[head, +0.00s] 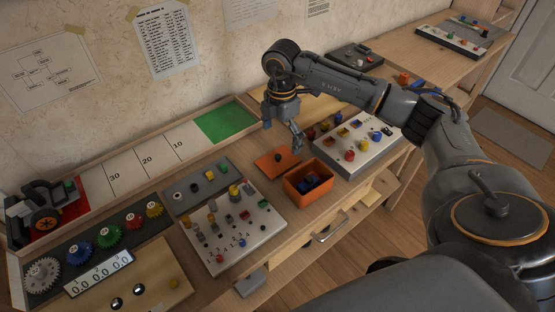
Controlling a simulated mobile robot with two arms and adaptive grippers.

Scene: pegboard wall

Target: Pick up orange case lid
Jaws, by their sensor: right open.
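The orange case lid (268,167) lies flat on the table, a thin orange plate with a small dark knob on top. The open orange case (297,190) stands just to its right and nearer, with dark blue objects inside. My right gripper (283,132) reaches down from above, behind the lid in the picture, with its fingers spread and nothing between them. It looks apart from the knob; the exact height gap is hard to tell. My left gripper is out of view.
A white board with colored knobs (375,146) stands right of the case. A white pegged board (215,255) lies to the left. A long tray with a green panel (225,122) runs along the wall. A drawer handle (328,228) sticks out at the table front.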

